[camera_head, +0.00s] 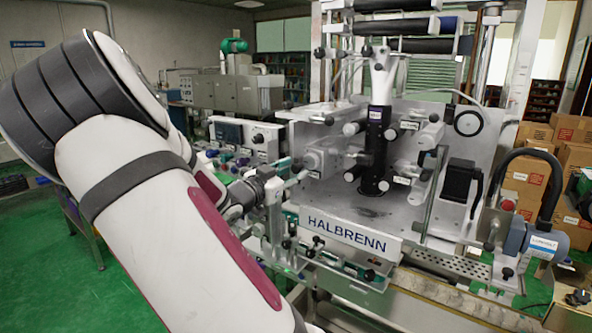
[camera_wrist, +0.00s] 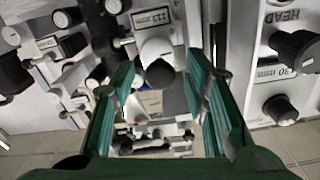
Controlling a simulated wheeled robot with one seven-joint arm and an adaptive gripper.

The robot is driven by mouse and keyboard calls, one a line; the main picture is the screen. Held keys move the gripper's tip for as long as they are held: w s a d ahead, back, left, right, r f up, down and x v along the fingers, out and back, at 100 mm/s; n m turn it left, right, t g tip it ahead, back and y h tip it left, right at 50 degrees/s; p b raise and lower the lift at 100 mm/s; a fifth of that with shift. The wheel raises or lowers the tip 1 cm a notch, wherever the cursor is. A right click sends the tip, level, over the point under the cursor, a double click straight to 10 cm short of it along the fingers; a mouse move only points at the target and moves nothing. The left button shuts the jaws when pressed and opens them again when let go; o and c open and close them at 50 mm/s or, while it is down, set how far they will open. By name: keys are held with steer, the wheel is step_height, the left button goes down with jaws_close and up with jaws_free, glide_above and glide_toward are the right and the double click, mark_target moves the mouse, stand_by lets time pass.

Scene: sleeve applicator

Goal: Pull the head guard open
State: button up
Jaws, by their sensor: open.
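The sleeve applicator's head area shows in the head view, with a black upright cylinder (camera_head: 376,140) at its middle and a white front plate marked HALBRENN (camera_head: 346,232) below it. I cannot clearly pick out the head guard or its handle. My gripper (camera_head: 290,171) is at the left side of the machine head, partly hidden by my own arm. In the wrist view my gripper (camera_wrist: 160,88) has its two green fingers spread apart. A pale rounded knob with a dark end (camera_wrist: 157,62) shows in the gap between them. I cannot tell its depth, and no contact shows.
A panel marked HEAD with black knobs (camera_wrist: 280,108) stands close at the right in the wrist view. Clamps and rods (camera_wrist: 72,45) crowd the left there. A control panel (camera_head: 248,138) is left of the head. A grey unit with a black hose (camera_head: 535,240) stands right.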

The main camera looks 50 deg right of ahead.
steer(key=shift+d, duration=0.8)
steer(key=shift+c, duration=0.5)
jaws_close()
steer(key=shift+w+a, duration=0.1)
